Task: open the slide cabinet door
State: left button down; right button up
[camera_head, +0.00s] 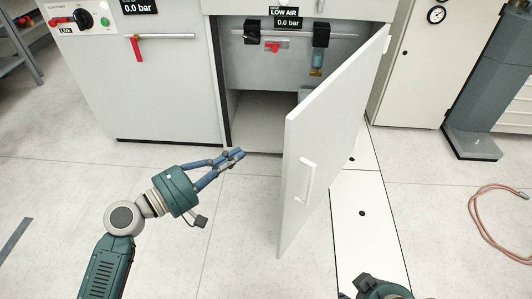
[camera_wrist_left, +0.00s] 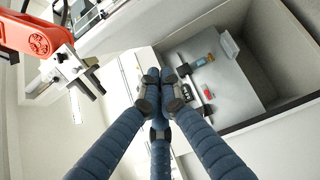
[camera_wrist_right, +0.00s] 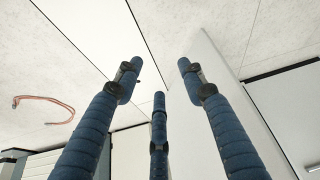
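The white cabinet door (camera_head: 325,135) stands swung wide open toward me, hinged on the right side of the cabinet opening. Its pale bar handle (camera_head: 308,180) shows on its face, and no gripper touches it. The cabinet (camera_head: 262,118) is open inside, with a red-handled valve (camera_head: 272,46) and a blue fitting (camera_head: 318,60) on a pipe. My left gripper (camera_head: 236,155) is in front of the opening, left of the door; its fingertips are together with nothing seen between them, also in the left wrist view (camera_wrist_left: 160,76). My right gripper (camera_wrist_right: 160,70) has its fingers spread and empty.
A grey-white cabinet with a red lever (camera_head: 137,47) stands left of the opening. A beige cabinet with a gauge (camera_head: 436,15) and a grey column (camera_head: 480,80) are at the right. An orange hose (camera_head: 500,200) lies on the floor.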

pick_arm(q)
jog(key=w+d, duration=0.4)
jog(key=d, duration=0.6)
jog(key=shift+w+d, duration=0.2)
jog(key=shift+w, duration=0.2)
pick_arm(e)
jog(key=shift+s+d+f, duration=0.15)
jog(key=shift+s+f, duration=0.05)
jog(key=shift+s, duration=0.3)
